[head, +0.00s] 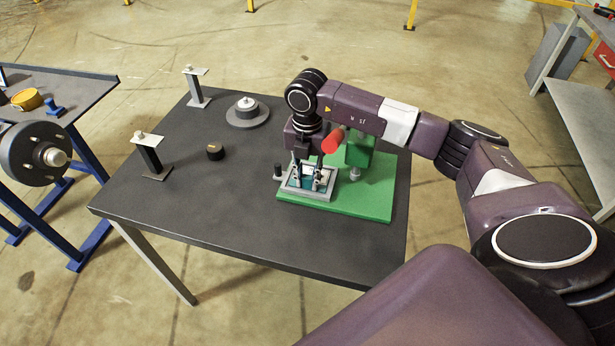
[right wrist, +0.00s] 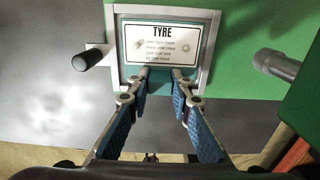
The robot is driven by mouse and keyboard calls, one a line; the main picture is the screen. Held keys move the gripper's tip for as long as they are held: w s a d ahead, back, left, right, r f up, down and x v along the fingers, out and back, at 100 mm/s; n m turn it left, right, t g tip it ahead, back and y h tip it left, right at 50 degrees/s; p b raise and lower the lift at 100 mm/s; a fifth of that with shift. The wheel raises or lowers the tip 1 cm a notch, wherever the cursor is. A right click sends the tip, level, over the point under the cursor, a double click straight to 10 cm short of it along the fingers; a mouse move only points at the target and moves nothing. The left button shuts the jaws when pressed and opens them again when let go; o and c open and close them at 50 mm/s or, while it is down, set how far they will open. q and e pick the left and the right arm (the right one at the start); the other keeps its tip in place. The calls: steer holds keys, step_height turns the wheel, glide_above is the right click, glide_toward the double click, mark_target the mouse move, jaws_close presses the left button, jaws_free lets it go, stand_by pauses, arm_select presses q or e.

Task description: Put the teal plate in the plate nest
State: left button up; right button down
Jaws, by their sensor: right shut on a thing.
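The teal plate (head: 308,183) carries a white label reading "TYRE" (right wrist: 162,45). It lies within the outline of the pale grey plate nest (head: 292,192) on the green board (head: 350,208). The nest's rim (right wrist: 212,45) shows around the plate in the right wrist view. My right gripper (head: 310,180) reaches down over the nest and is shut on the plate, its fingertips (right wrist: 161,73) at the label's lower edge. I cannot tell whether the plate rests fully on the nest floor. My left gripper is not in view.
A dark peg (right wrist: 92,56) and a grey post (right wrist: 276,65) flank the nest. A green block (head: 360,150) with a red cylinder (head: 333,140) stands behind. Two stands, a round grey base (head: 247,115) and a black knob (head: 215,152) occupy the table's left; its front is clear.

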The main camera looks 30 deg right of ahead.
mark_target(307, 176)
steer(key=shift+f, duration=0.15)
steer(key=c, duration=1.7)
jaws_free()
steer(key=shift+c, duration=0.2)
steer(key=shift+r, duration=0.3)
step_height(307, 176, up, 12)
steer(key=b, duration=0.3)
steer(key=shift+f, duration=0.1)
